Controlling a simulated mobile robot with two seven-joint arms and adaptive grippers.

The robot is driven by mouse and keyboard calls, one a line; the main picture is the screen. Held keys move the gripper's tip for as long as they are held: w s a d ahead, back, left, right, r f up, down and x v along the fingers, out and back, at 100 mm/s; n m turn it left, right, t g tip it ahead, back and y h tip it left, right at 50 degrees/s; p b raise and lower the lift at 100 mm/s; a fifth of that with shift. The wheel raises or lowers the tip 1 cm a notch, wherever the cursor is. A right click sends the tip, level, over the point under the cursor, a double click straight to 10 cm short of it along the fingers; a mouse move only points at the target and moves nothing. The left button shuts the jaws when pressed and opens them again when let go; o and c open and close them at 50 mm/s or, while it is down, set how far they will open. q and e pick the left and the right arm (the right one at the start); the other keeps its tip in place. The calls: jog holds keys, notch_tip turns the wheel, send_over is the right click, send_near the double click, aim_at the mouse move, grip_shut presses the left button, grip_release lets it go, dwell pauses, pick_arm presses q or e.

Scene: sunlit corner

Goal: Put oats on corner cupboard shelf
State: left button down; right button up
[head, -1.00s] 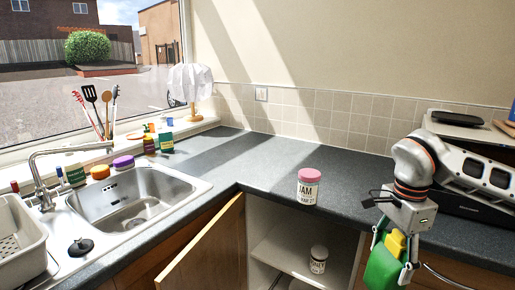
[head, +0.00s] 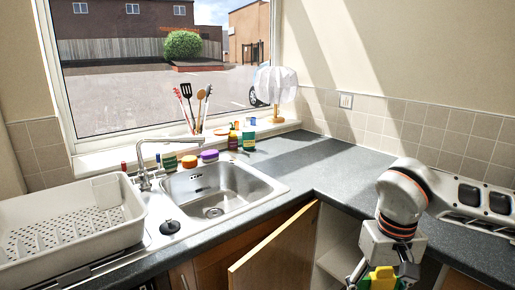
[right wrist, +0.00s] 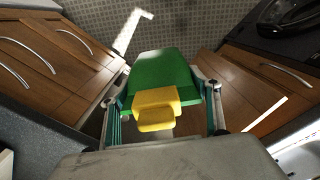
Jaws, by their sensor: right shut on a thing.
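My right gripper (head: 382,284) is shut on a green container with a yellow top (head: 383,277), apparently the oats. In the right wrist view the green body (right wrist: 160,72) and yellow part (right wrist: 155,105) sit between the two fingers, above the floor. In the head view the container is cut off by the bottom edge. The corner cupboard's wooden door (head: 277,252) stands open, left of the gripper. A strip of its pale shelf (head: 338,264) shows between the door and my right arm. The rest of the inside is hidden. My left gripper is not in view.
The dark worktop (head: 345,170) is clear left of my arm. A sink (head: 215,190) and a white dish rack (head: 65,225) are to the left. Small jars (head: 190,161) line the sink's back. The wrist view shows closed cupboard fronts (right wrist: 60,55) and floor (right wrist: 195,30).

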notch_tip(320, 180, down, 4)
jog(key=shift+r, duration=0.1)
jog(key=shift+a, duration=0.1)
dwell(1.4)
